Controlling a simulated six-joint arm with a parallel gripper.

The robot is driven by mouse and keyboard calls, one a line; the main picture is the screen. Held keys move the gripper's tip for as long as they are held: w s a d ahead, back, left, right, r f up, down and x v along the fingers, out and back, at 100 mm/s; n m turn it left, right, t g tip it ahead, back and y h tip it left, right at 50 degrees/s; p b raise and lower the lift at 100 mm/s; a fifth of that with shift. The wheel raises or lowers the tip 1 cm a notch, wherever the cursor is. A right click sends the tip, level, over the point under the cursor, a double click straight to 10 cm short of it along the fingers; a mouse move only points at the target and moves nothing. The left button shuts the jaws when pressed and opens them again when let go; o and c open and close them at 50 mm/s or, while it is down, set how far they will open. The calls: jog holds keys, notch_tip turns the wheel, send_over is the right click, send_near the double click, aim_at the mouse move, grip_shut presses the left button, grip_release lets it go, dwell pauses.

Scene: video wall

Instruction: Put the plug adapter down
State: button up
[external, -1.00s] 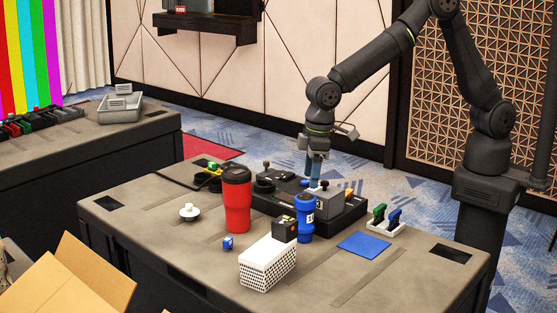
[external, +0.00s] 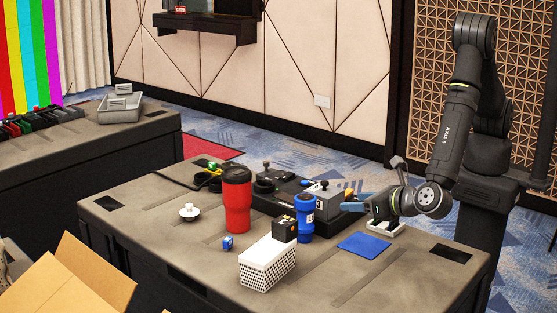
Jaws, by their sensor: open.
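I cannot say for certain which item is the plug adapter. A small white knobbed piece (external: 189,212) lies alone at the table's left. My gripper (external: 352,206) is low over the right side of the table, pointing left, open, with its fingertips near the right edge of a black console (external: 277,203). I see nothing between the fingers, though they are small here. The gripper partly hides a white holder (external: 385,230).
A red tumbler (external: 237,205) and a blue cylinder (external: 304,220) stand upright left of my gripper. A blue mat (external: 364,245) lies flat in front of it. A small blue cube (external: 228,243) is near the tumbler. The table's front right is clear.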

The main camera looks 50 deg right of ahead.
aim_at(314, 202)
jog(key=x, duration=1.7)
jog(key=shift+w+a, duration=0.1)
jog(key=shift+a, duration=0.2)
jog(key=c, duration=0.8)
jog(key=shift+r, duration=0.15)
notch_tip(314, 202, up, 9)
jog(key=shift+f, duration=0.15)
jog(key=shift+a+r, duration=0.15)
jog(key=shift+r, duration=0.15)
jog(key=w+a+n+y, duration=0.5)
jog(key=w+a+y, duration=0.1)
jog(key=w+a, duration=1.45)
notch_tip(314, 202, down, 9)
jog(key=g, duration=0.1)
jog(key=shift+s+f, duration=0.15)
jog(key=shift+s, duration=0.2)
